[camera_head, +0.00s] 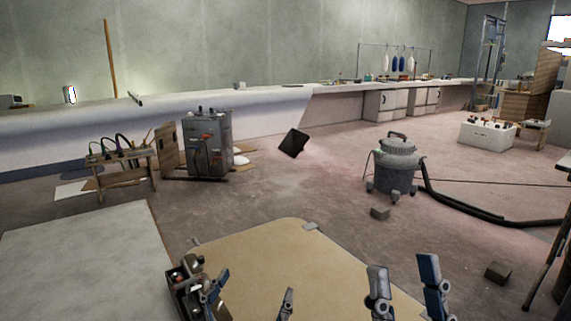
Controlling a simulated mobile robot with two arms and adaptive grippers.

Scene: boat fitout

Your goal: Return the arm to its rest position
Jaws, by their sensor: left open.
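My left gripper (250,296) is at the bottom of the head view, over the near part of the tan board. Its two fingers are spread, with only bare board showing between them. My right gripper (405,285) is to the right, by the board's right edge. Its two blue-grey fingers stand apart with nothing between them. The arm links behind both grippers are cut off by the bottom edge.
A dark device (186,283) sits close left of my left gripper. A pale panel (85,260) lies at left.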

